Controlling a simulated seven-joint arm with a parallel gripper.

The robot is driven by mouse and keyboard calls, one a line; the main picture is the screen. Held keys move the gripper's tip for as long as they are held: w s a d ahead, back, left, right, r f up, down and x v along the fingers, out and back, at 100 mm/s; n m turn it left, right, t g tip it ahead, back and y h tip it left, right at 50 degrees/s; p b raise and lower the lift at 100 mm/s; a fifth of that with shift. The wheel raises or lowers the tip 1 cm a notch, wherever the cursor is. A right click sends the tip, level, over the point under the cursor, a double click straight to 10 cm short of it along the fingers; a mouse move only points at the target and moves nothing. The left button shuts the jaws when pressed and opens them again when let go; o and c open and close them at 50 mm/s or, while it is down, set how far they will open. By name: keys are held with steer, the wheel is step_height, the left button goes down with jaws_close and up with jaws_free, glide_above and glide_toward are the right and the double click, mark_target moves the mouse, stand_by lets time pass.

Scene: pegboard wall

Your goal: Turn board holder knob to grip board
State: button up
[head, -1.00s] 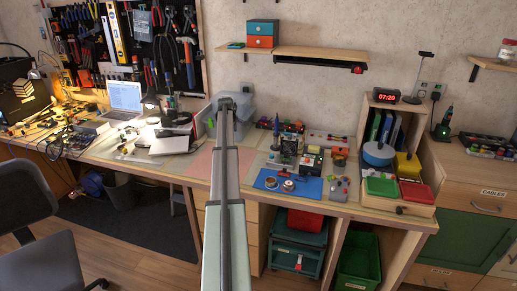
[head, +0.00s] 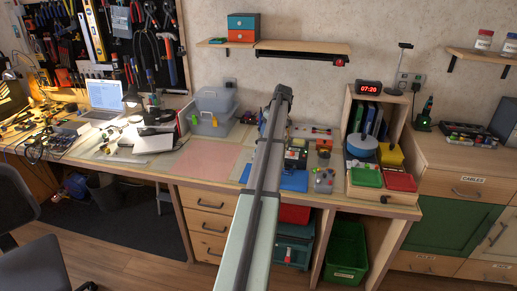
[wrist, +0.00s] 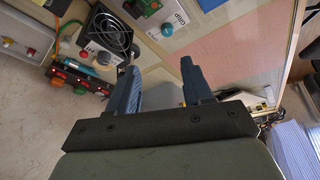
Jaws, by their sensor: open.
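My gripper (wrist: 166,78) is open in the wrist view, with two blue-grey fingers apart and nothing between them. In the head view my arm hides the gripper and much of the electronics area. I cannot clearly pick out the board holder. The wrist view shows a white panel (wrist: 183,22) with a green knob (wrist: 167,30), beyond the fingertips. A black fan (wrist: 108,32) stands to its left. A dark device with red and green parts (wrist: 72,88) lies left of the fingers.
The workbench has a clear pink mat (head: 208,160) left of my arm. Clear storage boxes (head: 212,108) stand behind it. A wooden organizer (head: 352,192) with red and green trays is at the right. A wall shelf (head: 300,47) hangs above the bench.

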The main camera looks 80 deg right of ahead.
steer(key=x, duration=0.9)
steer(key=a+x, duration=0.1)
steer(key=x, duration=0.4)
steer(key=shift+w+a, duration=0.1)
steer(key=shift+w, duration=0.1)
jaws_close()
